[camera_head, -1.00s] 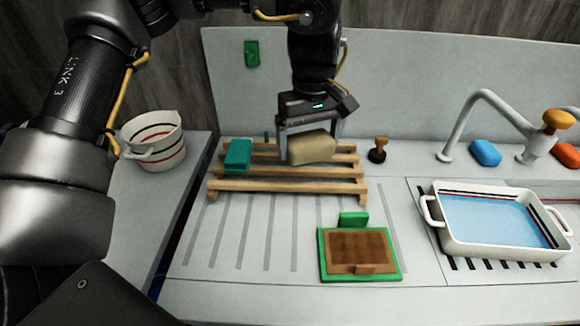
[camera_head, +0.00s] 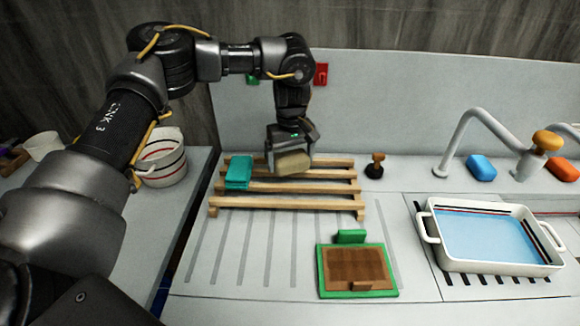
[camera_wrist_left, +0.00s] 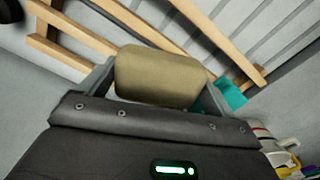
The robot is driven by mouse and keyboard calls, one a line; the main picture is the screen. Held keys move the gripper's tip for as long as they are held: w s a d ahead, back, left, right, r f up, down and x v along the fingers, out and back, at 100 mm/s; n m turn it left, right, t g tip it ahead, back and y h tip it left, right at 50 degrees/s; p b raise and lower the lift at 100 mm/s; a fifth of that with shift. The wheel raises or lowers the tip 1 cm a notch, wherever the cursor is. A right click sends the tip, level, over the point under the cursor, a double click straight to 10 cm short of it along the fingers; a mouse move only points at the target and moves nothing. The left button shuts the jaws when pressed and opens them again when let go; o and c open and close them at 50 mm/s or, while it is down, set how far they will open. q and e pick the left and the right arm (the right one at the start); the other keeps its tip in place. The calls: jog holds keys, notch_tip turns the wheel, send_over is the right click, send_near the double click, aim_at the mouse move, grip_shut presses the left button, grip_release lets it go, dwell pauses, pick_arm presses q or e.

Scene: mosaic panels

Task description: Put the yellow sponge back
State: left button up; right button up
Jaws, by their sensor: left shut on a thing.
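The yellow sponge (camera_head: 292,163), a dull tan-yellow block, is between the fingers of my left gripper (camera_head: 290,158). The gripper is shut on it, at the back part of the wooden slatted rack (camera_head: 290,203). In the left wrist view the sponge (camera_wrist_left: 160,76) fills the space between the two fingers, with the rack's slats (camera_wrist_left: 75,42) beyond it. I cannot tell whether the sponge touches the rack. A teal sponge (camera_head: 239,172) lies on the rack's left end, to the left of the gripper. My right gripper is not in view.
A wooden-handled stamp-like tool (camera_head: 375,165) stands right of the rack. A green-framed brown board (camera_head: 357,268) lies in front. A white basin of water (camera_head: 441,250), a tap (camera_head: 463,140), a blue sponge (camera_head: 482,168) and an orange one (camera_head: 562,169) are at right. A striped pot (camera_head: 163,165) stands left.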

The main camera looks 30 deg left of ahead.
aim_at(290, 170)
pick_arm(q)
jog(key=f, duration=0.1)
jog(key=f+p, duration=0.1)
jog(key=f, duration=0.1)
jog(key=shift+w+a+f, duration=0.25)
jog(key=shift+w+f, duration=0.05)
jog(key=shift+f, duration=0.1)
jog(key=shift+s, duration=0.1)
jog(key=shift+f, duration=0.1)
jog(key=shift+f, duration=0.35)
jog(key=o, duration=0.6)
notch_tip(290, 170, up, 13)
jog(key=shift+f, duration=0.1)
